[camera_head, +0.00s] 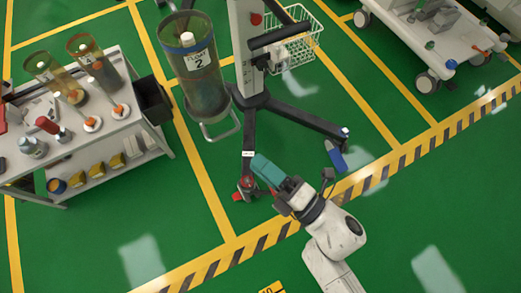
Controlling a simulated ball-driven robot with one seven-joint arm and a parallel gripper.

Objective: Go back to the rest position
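My gripper (283,184) is at the end of my white and grey arm, low in the middle of the view. It points up and left over the foot of a wheeled stand. A teal block-like piece (267,170) shows right at its tip. I cannot tell whether this is held or part of the gripper, and the fingers are too small to make out. The gripper overlaps the floor near the stand's front leg in the picture.
A wheeled stand (244,50) with dark legs, a wire basket (290,42) and a clear cylinder (205,90) marked 2 is just beyond. A cart (130,120) with bottles stands left, a white cart (435,40) upper right. Green floor (400,230) lies clear at lower right.

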